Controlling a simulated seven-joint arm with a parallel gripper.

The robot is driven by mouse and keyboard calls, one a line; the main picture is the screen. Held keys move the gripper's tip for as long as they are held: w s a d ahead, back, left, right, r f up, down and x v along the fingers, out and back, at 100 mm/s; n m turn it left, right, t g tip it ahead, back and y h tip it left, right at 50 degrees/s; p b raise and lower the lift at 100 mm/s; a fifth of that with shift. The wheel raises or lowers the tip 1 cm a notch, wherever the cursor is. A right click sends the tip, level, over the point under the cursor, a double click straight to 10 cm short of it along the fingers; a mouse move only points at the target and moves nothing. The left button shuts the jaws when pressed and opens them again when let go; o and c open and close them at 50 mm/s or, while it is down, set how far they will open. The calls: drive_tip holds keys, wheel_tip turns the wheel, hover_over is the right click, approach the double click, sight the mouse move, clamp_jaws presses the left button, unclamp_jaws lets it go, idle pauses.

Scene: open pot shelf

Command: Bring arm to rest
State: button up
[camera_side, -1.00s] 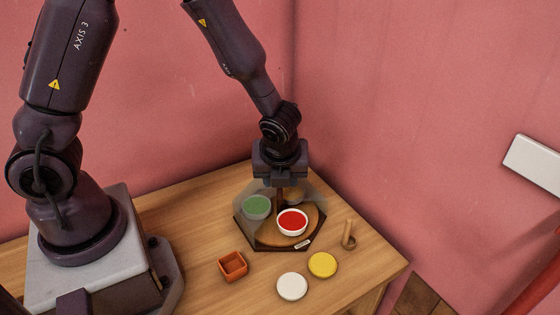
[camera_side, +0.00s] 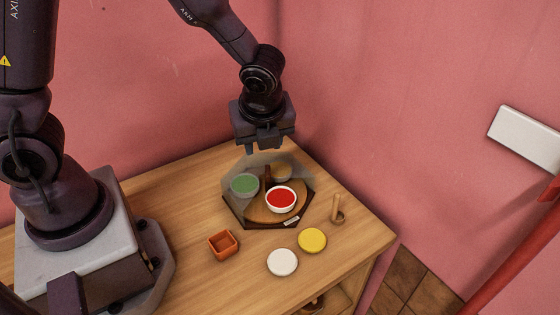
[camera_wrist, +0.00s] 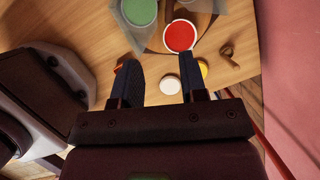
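My gripper (camera_side: 264,146) hangs above the back of the hexagonal dark-edged stand (camera_side: 252,222) in the side view, clear of everything below it. In the wrist view its two fingers (camera_wrist: 159,62) are spread apart with nothing between them. On the stand, a white-rimmed pot with a red top (camera_side: 280,198) sits on a round wooden board (camera_side: 262,214). A green-topped pot (camera_side: 245,185) is at its left, behind a see-through panel. A brown upright post (camera_side: 267,173) rises at the board's back. The red (camera_wrist: 180,36) and green (camera_wrist: 139,10) pots also show in the wrist view.
In front of the stand on the wooden table (camera_side: 190,285) are an orange square pot (camera_side: 222,245), a white disc (camera_side: 282,262) and a yellow disc (camera_side: 312,240). A small wooden holder with a peg (camera_side: 337,212) stands at the right. Pink walls (camera_side: 180,90) close the back.

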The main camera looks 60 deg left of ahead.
drive_tip(key=s+a+r+n+t+h, duration=0.1)
drive_tip(key=s+r+n+t+h, duration=0.1)
drive_tip(key=s+r+n, duration=0.4)
drive_tip(key=s+a+r+n+t+h, duration=0.1)
drive_tip(key=s+a+r+n, duration=0.1)
drive_tip(key=s+r+n, duration=0.4)
drive_tip(key=shift+s+r+n+t+h, duration=0.4)
drive_tip(key=shift+r+n, duration=1.95)
drive_tip(key=shift+n, duration=2.25)
